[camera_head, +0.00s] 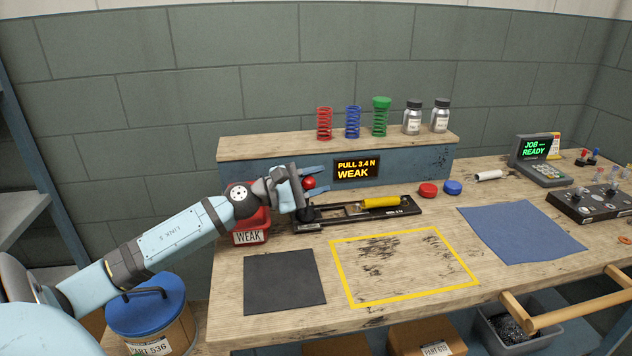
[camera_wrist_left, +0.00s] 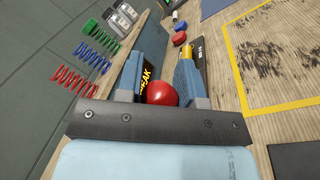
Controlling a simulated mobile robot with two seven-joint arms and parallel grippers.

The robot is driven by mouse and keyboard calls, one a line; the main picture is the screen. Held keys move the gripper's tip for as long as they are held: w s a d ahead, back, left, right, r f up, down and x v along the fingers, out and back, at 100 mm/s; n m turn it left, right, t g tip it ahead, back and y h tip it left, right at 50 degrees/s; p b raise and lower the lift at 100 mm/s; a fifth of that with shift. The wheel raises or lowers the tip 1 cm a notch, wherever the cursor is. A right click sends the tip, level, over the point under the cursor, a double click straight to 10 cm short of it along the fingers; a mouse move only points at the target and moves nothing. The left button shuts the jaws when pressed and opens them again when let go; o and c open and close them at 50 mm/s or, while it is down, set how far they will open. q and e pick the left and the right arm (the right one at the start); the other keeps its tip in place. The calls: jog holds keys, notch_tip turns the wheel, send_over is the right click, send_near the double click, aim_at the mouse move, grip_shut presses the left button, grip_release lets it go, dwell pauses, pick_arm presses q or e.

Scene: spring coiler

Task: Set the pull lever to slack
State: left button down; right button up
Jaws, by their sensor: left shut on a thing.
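The pull lever's red ball knob (camera_head: 310,183) stands at the left end of the black pull fixture (camera_head: 414,208) on the bench. My left gripper (camera_head: 318,182) is shut on this knob, with its fingers pointing right. In the left wrist view the red knob (camera_wrist_left: 162,92) sits between the two blue-grey fingers. The fixture has a yellow cylinder (camera_head: 381,202) at its right part. A display (camera_head: 356,170) behind it reads "PULL 3.4 N WEAK". The lever's shaft is mostly hidden by the gripper. My right gripper is not in view.
A red "WEAK" bin (camera_head: 249,237) stands under my left wrist. The shelf (camera_head: 270,147) behind holds red, blue and green springs and two jars. Red and blue caps (camera_head: 428,190) lie right of the fixture. The yellow-framed area (camera_head: 400,270) in front is clear.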

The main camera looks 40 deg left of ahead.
pick_arm(q)
jog(key=shift+d+f, duration=0.1)
jog(key=shift+f, duration=0.1)
jog(key=c, duration=0.8)
grip_release()
jog(key=shift+o, duration=0.2)
jog(key=shift+s, duration=0.1)
jog(key=b+v, duration=0.1)
jog(key=v, duration=1.2)
jog(key=shift+s+a, duration=0.25)
jog(key=shift+s, duration=0.05)
